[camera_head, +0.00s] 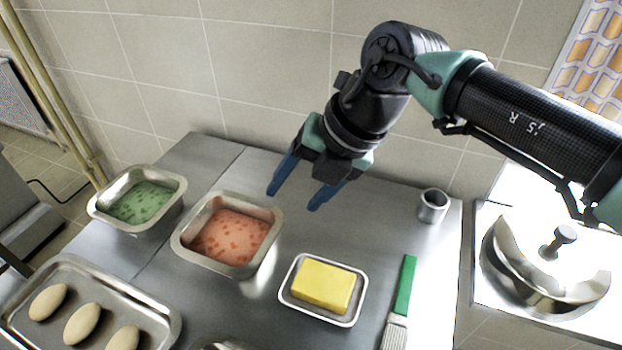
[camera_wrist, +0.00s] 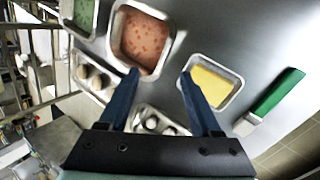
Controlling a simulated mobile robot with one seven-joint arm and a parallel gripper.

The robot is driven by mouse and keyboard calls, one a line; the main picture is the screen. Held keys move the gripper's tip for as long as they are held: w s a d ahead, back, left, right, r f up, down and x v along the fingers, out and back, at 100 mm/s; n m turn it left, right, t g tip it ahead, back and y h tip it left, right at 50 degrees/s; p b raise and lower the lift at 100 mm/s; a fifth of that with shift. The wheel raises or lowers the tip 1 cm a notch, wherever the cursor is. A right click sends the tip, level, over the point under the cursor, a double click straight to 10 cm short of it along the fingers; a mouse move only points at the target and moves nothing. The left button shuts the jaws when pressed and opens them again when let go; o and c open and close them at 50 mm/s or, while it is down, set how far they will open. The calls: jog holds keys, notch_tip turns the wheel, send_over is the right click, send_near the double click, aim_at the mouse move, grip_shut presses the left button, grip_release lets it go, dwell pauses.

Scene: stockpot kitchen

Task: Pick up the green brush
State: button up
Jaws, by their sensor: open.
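The green brush (camera_head: 405,287) lies flat on the steel counter, to the right of the tray with the yellow block. Its green handle points away from me and its pale bristle end points toward the bottom edge. In the wrist view the brush (camera_wrist: 274,95) lies at the right, handle toward the upper right. My gripper (camera_head: 293,200) is open and empty, held above the counter behind the red-filled pan and the yellow block, well to the left of the brush. Its blue fingers (camera_wrist: 161,73) also show in the wrist view, apart from the brush.
A yellow block (camera_head: 323,286) sits in a small tray (camera_head: 286,291) beside the brush. Pans of red (camera_head: 178,243) and green (camera_head: 95,212) food stand left. Bare counter surrounds the handle.

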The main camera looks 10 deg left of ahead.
jog(key=s+d+f+m+g+h, duration=0.1)
jog(key=d+f+m+h, duration=0.15)
jog(key=d, duration=0.65)
jog(key=d+f+m+h, duration=0.1)
jog(key=d+f+h, duration=0.15)
jog(key=d, duration=0.75)
send_over(407, 283)
jog(key=f, duration=0.6)
jog(key=shift+w+d, duration=0.15)
jog(key=shift+w, duration=0.05)
jog(key=shift+s+f, duration=0.15)
jog(key=shift+f, duration=2.75)
grip_shut()
